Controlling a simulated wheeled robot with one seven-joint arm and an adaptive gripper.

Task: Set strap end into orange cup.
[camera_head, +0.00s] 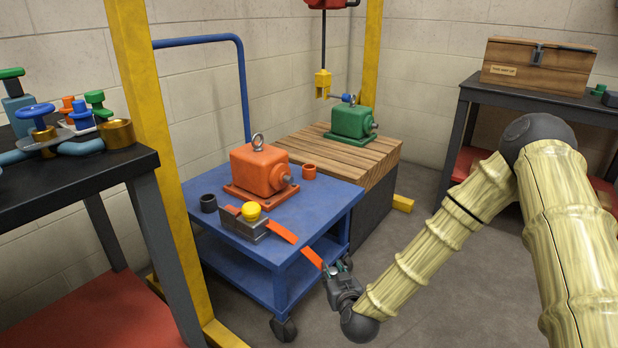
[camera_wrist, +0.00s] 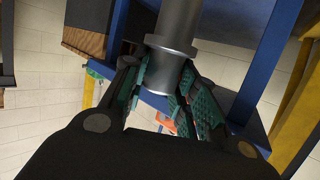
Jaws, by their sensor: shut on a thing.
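The orange cup (camera_head: 309,171) stands on the blue cart top, right of the orange motor (camera_head: 262,172). An orange strap (camera_head: 283,232) comes out of a grey block with a yellow knob (camera_head: 251,211) and hangs over the cart's front edge toward my gripper. My gripper (camera_head: 338,268) is low in front of the cart, shut on the strap end, which its fingers mostly hide. In the wrist view a grey metal cylinder (camera_wrist: 176,45) lies between the teal-padded fingers (camera_wrist: 165,88); I cannot tell how it joins the strap.
A dark cup (camera_head: 209,203) stands at the cart's left edge. A green motor (camera_head: 353,121) sits on the wooden platform (camera_head: 388,160) behind, below a yellow hook (camera_head: 322,84). A dark table (camera_head: 75,180) and a yellow post (camera_head: 160,140) stand left. Floor right of the cart is clear.

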